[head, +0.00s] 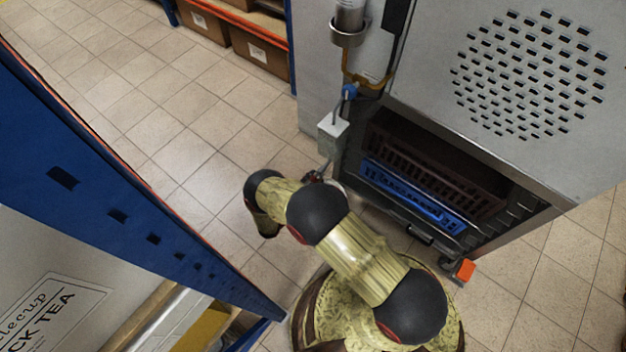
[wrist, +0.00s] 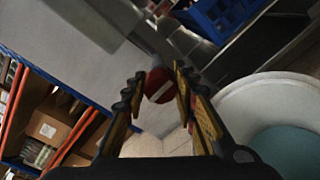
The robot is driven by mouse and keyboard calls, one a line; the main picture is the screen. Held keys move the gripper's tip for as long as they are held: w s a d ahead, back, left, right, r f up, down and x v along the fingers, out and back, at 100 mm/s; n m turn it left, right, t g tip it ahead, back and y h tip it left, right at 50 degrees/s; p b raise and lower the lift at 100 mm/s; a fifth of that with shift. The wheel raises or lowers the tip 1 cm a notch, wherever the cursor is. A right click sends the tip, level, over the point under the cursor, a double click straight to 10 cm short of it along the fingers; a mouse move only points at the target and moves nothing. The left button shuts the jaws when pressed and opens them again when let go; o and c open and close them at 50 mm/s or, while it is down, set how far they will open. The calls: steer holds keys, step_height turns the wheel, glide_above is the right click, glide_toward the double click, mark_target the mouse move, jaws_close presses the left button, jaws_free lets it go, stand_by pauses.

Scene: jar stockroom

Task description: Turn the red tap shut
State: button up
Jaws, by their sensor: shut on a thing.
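The red tap (wrist: 159,86) has a round red handle with a pale bar across it. In the wrist view it sits between the two fingertips of my gripper (wrist: 158,88), which is shut on it. In the head view my arm hides most of the gripper and the tap, near the foot of the grey pipe in front of the machine.
A grey machine (head: 520,85) with a dark opening holds a blue crate (head: 412,197). A blue valve (head: 349,92) and grey box (head: 333,133) sit above my wrist. A white round tub (wrist: 240,105) is right in the wrist view. A blue rack (head: 100,190) stands close left.

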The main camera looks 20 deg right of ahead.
steer(key=shift+f, duration=0.1)
stand_by(0.3)
steer(key=o, duration=1.2)
steer(key=shift+c, duration=0.2)
steer(key=shift+a, duration=0.1)
steer(key=v, duration=1.2)
